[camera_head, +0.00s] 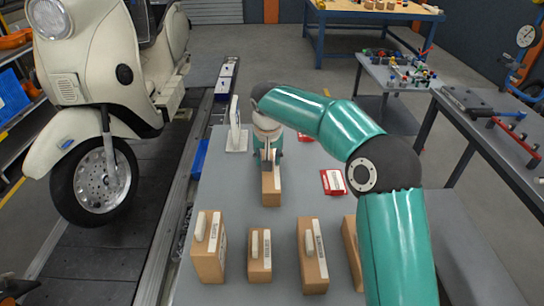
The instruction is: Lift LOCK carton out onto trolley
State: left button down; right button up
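Several brown cartons with pale grips and white labels stand on a grey surface. Three are in front: a tall left carton (208,262), a small middle carton (260,267) and a right carton (313,270). A fourth (352,250) is partly hidden by my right arm. Their label words are too small to read, so I cannot tell which is LOCK. My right gripper (268,160) points down at the top of another upright carton (271,190), farther back. Its fingers meet the carton's upper part; whether they grip it is unclear. A dark part at the lower left corner may be my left gripper (15,288).
A white stand (236,138) and a red-and-white card (333,182) are near the far carton. A cream scooter (95,100) stands on a dark track at left. A side table (495,120) is at right. The grey surface between cartons is clear.

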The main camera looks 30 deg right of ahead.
jog(key=v, duration=1.1)
jog(key=shift+r, duration=0.4)
jog(key=shift+s+a, duration=0.1)
jog(key=shift+s, duration=0.05)
